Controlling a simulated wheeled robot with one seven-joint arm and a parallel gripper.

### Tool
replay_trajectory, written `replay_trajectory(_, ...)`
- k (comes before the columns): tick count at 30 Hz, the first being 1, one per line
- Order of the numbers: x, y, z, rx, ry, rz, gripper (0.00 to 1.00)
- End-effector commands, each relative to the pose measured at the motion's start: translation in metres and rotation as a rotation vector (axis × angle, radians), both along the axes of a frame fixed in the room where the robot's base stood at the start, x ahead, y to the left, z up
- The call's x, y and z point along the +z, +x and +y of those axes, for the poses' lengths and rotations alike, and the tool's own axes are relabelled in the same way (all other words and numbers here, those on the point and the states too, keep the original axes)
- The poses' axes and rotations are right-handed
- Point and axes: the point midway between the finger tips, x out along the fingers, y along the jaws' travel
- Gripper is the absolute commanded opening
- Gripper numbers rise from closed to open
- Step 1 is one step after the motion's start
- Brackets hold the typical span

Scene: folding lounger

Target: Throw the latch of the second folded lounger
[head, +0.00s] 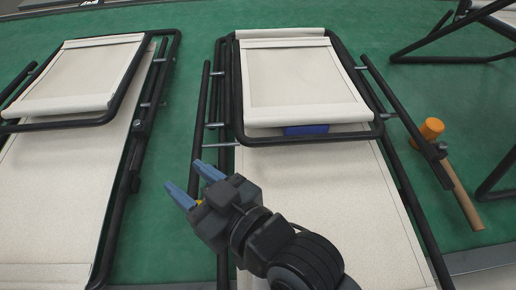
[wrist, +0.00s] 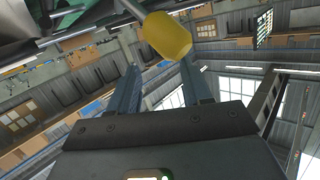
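A folded lounger (head: 300,165) with cream fabric and black tube frame lies in the middle of the head view. Another folded lounger (head: 52,180) lies at the left. My gripper (head: 183,175) is above the left rail of the middle lounger, its two blue-grey fingers spread and pointing left. A small yellow spot (head: 199,202) shows at the base of the fingers. In the wrist view, a yellow knob (wrist: 166,36) on a grey rod (wrist: 133,8) reaches in at the fingertips, overlapping the right finger. I cannot tell if it touches. The rest of the latch is hidden.
A mallet with an orange head (head: 432,129) and wooden handle lies right of the middle lounger. A black frame (head: 450,45) stands at the upper right. A blue item (head: 306,130) shows under the folded panel. Green floor (head: 165,225) is clear between the loungers.

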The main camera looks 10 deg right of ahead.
Motion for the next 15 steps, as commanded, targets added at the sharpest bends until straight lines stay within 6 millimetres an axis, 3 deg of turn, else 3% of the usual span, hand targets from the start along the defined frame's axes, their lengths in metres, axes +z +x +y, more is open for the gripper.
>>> replay_trajectory(3, 0.026, -0.001, 0.001, 0.003, 0.003, -0.004, 0.49)
replay_trajectory(15, 0.068, -0.01, -0.077, -0.001, 0.001, -0.002, 0.49)
